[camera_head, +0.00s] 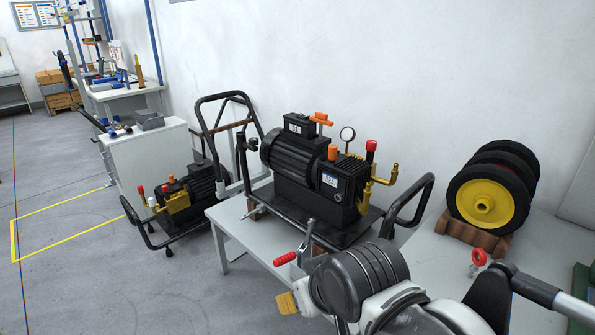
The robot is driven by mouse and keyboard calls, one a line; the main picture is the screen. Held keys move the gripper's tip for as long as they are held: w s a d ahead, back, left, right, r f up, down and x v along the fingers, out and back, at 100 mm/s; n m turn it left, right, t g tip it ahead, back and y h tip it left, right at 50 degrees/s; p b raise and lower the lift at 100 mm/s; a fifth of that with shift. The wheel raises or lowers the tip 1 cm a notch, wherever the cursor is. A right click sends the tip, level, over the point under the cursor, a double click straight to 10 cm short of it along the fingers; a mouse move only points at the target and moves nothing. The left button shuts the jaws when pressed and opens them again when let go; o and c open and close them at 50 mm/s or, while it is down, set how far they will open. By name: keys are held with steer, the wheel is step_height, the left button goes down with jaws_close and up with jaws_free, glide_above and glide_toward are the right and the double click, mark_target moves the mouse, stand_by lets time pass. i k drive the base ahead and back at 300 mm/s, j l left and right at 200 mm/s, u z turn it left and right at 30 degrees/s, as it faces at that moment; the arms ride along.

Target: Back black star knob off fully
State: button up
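A small black knob (252,143) stands at the left end of the black pump unit (300,165), beside the tubular handle. It is too small here to tell whether it is star-shaped or how far it is screwed in. The pump unit rests upright on a light grey table (234,226). It carries orange and red caps, brass fittings and a round gauge. My arm's grey and black links fill the lower right foreground and hide part of the table.
Black wheels with a yellow hub (483,204) sit on a wooden block at right. A second pump on a cart (178,200) stands on the floor at left. Open floor lies beyond, left.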

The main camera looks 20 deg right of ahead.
mark_target(254, 143)
steer(key=i+j, duration=0.1)
steer(key=i, duration=1.7)
